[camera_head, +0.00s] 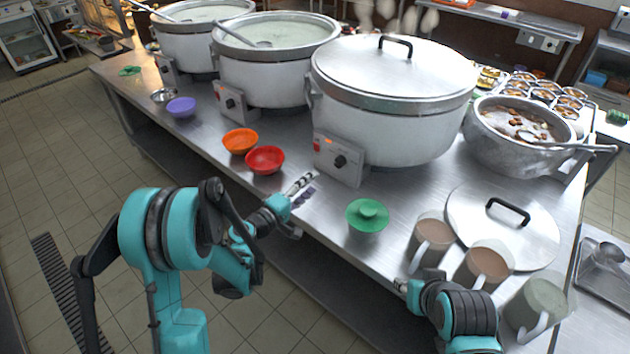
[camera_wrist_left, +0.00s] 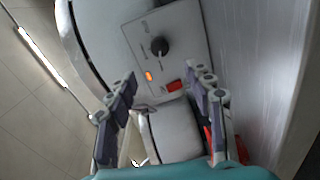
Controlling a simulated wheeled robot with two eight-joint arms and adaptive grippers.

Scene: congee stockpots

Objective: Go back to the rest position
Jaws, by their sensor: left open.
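My right arm (camera_head: 455,308) shows at the lower right, by the mugs. Only a small part of its gripper end (camera_head: 403,286) shows, so its jaws cannot be made out.
The covered stockpot (camera_head: 390,130) stands behind. Mugs (camera_head: 432,240) and a metal lid (camera_head: 530,230) are at the right. Open floor (camera_head: 50,170) lies at left.

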